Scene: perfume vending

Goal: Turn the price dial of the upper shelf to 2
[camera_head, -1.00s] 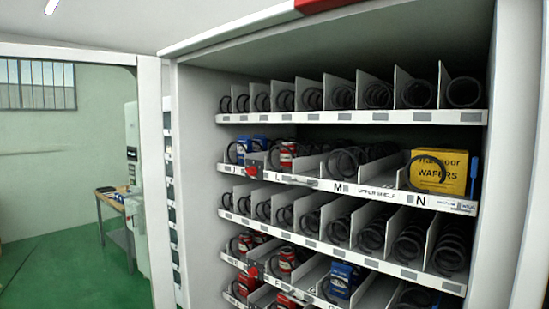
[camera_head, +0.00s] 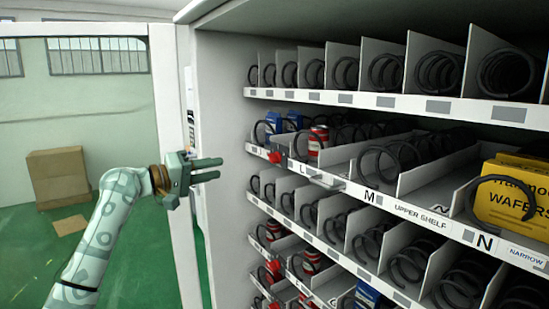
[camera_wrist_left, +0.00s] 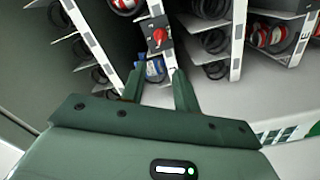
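The upper shelf (camera_head: 405,206) carries an "UPPER SHELF" label and the letters M and N on its front rail. A red dial (camera_head: 275,157) sits on that rail near its left end, beside the letter L. In the left wrist view a red knob on a dark square plate (camera_wrist_left: 158,36) shows ahead of the fingers. Its setting is too small to read. My left gripper (camera_head: 220,168) is open and empty, left of the dial and apart from it, its fingers pointing right at the machine. It also shows open in the wrist view (camera_wrist_left: 158,72). My right gripper is out of view.
A yellow wafers box (camera_head: 510,195), a red can (camera_head: 318,140) and blue packs (camera_head: 276,124) stand on the upper shelf. Metal spirals fill the other shelves. The cabinet's left wall (camera_head: 221,110) is close to my gripper. A cardboard box (camera_head: 58,178) stands far left.

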